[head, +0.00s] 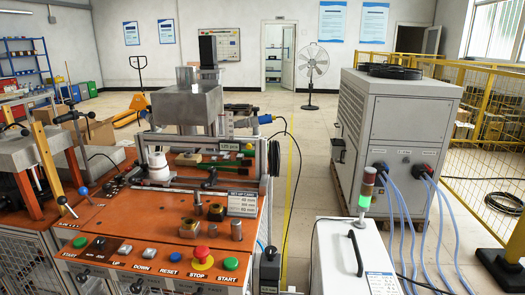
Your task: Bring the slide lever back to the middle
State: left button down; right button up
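No part is labelled as the slide lever, and I cannot tell for sure which one it is. One candidate is the black-knobbed handle (269,253) on a small grey box at the right front corner of the orange workbench (130,222). Another is a thin horizontal metal rod (180,190) lying across the bench top. Neither my left nor my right gripper is in view.
The bench front carries a row of buttons, with a red stop button (202,254). A white cabinet (335,262) with a black handle and a signal light (365,190) stands at the right. A large grey chiller (400,125) with blue hoses is behind it.

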aim_at(61, 201)
jog(key=k+u, duration=0.1)
jog(key=u, duration=1.25)
